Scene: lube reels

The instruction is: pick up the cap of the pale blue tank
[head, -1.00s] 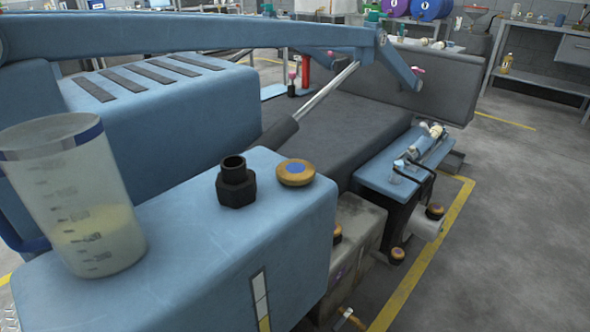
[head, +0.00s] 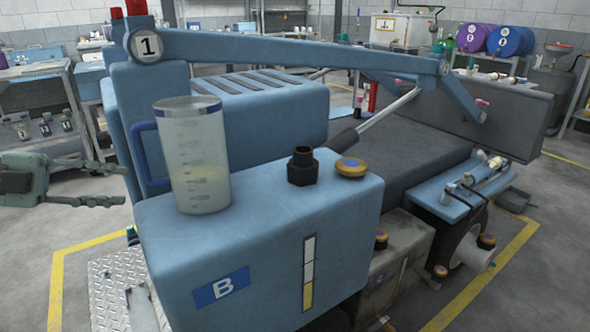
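The pale blue tank (head: 260,250) carries a "B" label and a level strip on its front. A gold-brown cap with a blue centre (head: 351,167) lies on the tank's top, near the right end. A black filler neck (head: 302,166) stands open just left of the cap, apart from it. My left gripper (head: 118,185) is at the far left, well away from the cap and left of the tank. Its two fingers are spread, with nothing between them. My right gripper is not in view.
A clear measuring jug (head: 196,165) with a blue handle and some yellowish fluid stands on the tank, left of the neck. A blue lever arm (head: 290,50) marked "1" passes above and behind. Other caps (head: 381,240) sit lower right. Open floor lies around the machine.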

